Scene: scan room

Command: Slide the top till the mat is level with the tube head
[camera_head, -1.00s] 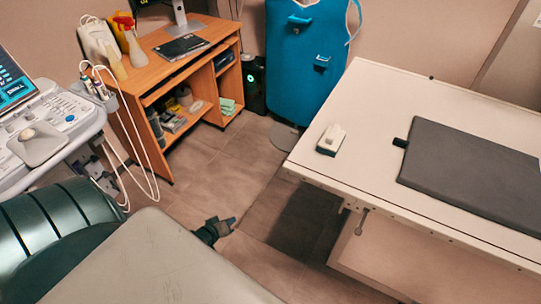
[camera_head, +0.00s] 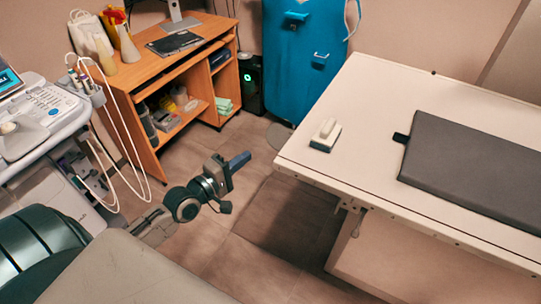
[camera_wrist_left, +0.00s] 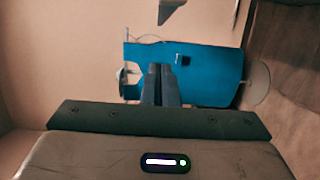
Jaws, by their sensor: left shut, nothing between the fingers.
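The dark grey mat (camera_head: 475,165) lies flat on the white table top (camera_head: 380,110) at the right of the head view, and its right end is cut off by the frame. A small dark tab sticks out from its left edge. My left gripper (camera_head: 242,158) is over the floor, left of the table's near left corner, apart from the table. Its fingers are shut and empty; they also show together in the left wrist view (camera_wrist_left: 161,84). I cannot make out the tube head in either view. My right gripper is not in view.
A white hand-held device (camera_head: 325,135) rests on the table top's left end. A blue apron (camera_head: 303,55) hangs at the back wall. A wooden desk (camera_head: 165,65) and an ultrasound console (camera_head: 45,110) stand at left. Open floor lies between desk and table.

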